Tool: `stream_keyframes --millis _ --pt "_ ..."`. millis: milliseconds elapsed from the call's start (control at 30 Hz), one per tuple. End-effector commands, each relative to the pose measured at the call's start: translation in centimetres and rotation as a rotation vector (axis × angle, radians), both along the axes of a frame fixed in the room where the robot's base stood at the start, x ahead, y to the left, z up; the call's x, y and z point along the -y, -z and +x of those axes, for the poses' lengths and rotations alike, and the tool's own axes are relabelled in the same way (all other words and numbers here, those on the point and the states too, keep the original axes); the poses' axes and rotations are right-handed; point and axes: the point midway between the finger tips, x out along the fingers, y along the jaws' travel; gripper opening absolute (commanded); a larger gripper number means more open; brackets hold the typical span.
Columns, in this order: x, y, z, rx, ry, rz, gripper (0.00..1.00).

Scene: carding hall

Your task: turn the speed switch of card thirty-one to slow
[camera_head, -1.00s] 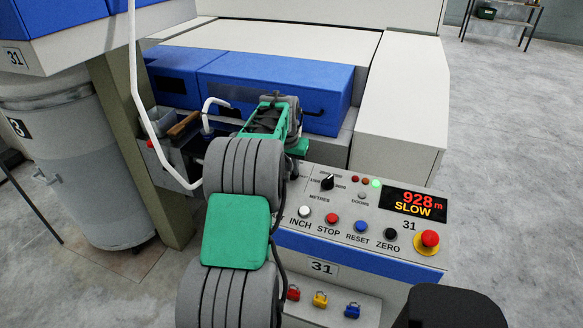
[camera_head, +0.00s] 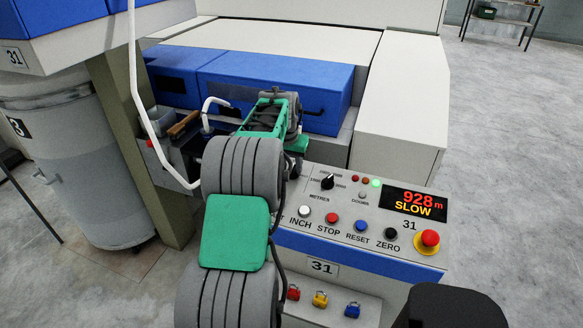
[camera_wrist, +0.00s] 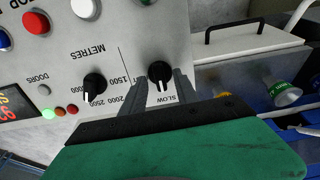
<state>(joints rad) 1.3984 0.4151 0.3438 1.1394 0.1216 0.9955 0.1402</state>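The speed switch (camera_wrist: 160,73) is a round black knob with a white pointer, on the light grey panel of card thirty-one. In the wrist view its pointer is directed down the picture, toward the SLOW label. My gripper (camera_wrist: 161,76) is open, its two dark fingers on either side of the knob; whether they touch it I cannot tell. In the head view my arm hides the speed switch. The display (camera_head: 414,204) reads 928 m and SLOW.
The metres knob (camera_wrist: 94,84) is beside the speed switch. INCH, STOP, RESET and ZERO buttons and a red emergency button (camera_head: 430,238) are on the panel. Padlocks (camera_head: 320,300) hang below. A white pipe (camera_head: 140,95) and grey can (camera_head: 85,170) stand left. Open floor is at right.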

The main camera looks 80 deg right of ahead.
Motion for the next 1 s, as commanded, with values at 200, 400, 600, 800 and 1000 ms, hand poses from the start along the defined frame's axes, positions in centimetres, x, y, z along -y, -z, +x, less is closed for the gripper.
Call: stream_keyframes --millis 200,400,600,800,1000 --pt "-1.1 -4.3 0.1 0.001 0.0 -0.004 0.36" --pt "-1.6 -6.4 0.2 0.0 0.0 -0.002 0.36" --pt "-1.7 -6.5 0.2 0.0 0.0 -0.001 0.36" --pt "-1.8 -6.6 0.6 0.001 -0.009 -0.002 0.36" --pt "-7.5 -8.2 9.9 -0.001 -0.217 -0.009 0.36"
